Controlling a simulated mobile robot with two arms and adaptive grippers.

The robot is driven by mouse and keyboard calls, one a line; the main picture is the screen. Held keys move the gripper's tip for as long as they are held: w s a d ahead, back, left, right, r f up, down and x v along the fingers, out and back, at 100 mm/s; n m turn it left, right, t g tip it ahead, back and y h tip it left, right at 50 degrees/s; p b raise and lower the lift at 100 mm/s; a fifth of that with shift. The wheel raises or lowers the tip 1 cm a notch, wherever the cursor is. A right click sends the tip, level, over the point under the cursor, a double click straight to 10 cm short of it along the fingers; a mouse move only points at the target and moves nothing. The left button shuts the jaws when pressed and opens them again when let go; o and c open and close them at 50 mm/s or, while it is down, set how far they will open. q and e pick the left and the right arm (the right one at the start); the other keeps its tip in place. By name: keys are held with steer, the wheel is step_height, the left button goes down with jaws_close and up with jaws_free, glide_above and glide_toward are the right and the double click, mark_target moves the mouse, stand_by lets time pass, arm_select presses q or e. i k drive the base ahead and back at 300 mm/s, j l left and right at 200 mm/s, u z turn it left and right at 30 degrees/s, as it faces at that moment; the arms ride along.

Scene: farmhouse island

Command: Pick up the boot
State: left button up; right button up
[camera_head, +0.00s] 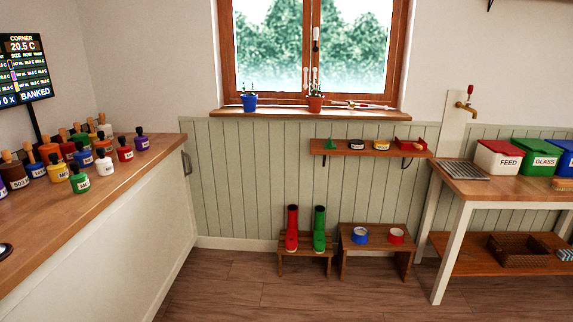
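Two tall boots stand upright side by side on a low wooden stool (306,251) against the panelled wall. The boots look close together but slightly apart. Neither of my grippers shows in the head view.
A second low stool (375,243) beside the boots holds a blue tin (360,235) and a red tin (396,235). A long counter (110,190) with several bottles fills the left. A table (490,190) with bins stands right. Wooden floor (260,290) is clear in front.

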mark_target(291, 238)
steer(key=i, duration=1.85)
steer(key=i+u, duration=0.15)
steer(key=i, duration=0.45)
steer(key=i+l+u, duration=0.1)
steer(key=i, duration=0.5)
steer(key=i+l+u, duration=0.15)
steer(key=i, duration=0.4)
steer(key=l, duration=0.1)
